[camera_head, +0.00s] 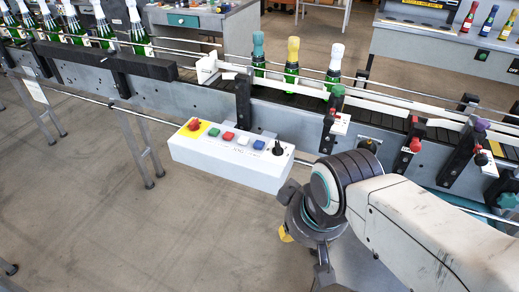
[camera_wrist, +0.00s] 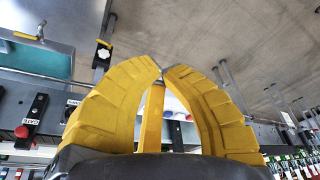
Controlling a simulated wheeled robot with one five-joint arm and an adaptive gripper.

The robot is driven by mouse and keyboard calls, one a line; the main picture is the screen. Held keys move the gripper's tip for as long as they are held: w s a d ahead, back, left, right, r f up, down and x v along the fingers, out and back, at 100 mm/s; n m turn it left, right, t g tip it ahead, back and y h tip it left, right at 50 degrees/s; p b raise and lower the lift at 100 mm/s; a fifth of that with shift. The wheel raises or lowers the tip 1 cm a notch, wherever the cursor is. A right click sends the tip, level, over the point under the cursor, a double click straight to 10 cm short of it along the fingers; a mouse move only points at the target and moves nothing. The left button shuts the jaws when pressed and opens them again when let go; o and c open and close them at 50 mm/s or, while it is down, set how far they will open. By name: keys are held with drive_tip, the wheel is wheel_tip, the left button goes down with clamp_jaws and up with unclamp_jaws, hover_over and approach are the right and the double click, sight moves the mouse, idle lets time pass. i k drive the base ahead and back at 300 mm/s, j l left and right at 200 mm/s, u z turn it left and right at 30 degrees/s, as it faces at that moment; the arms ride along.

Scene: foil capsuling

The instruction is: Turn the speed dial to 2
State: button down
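A white control box (camera_head: 230,160) is mounted on the front of the conveyor in the head view. A black knob (camera_head: 278,148), which looks like the dial, stands at its right end; its marks are too small to read. My gripper (camera_wrist: 163,70) has yellow fingers whose tips come together in the wrist view, with nothing visible held at the tips. In the head view only a bit of yellow (camera_head: 285,234) shows below my wrist, lower than the box and to its right. In the wrist view the fingers partly hide the box and its buttons.
The box also carries a red stop button (camera_head: 194,125) on yellow and several coloured buttons. Foil-topped bottles (camera_head: 292,60) stand on the conveyor (camera_head: 200,95). The floor in front is clear.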

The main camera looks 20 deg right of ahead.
sight(277, 151)
drive_tip(key=i+j+u, duration=0.1)
drive_tip(key=i+u, duration=0.55)
drive_tip(key=i, duration=0.2)
drive_tip(key=i+l+u, duration=0.15)
drive_tip(key=i+u, duration=0.2)
drive_tip(key=i, duration=0.1)
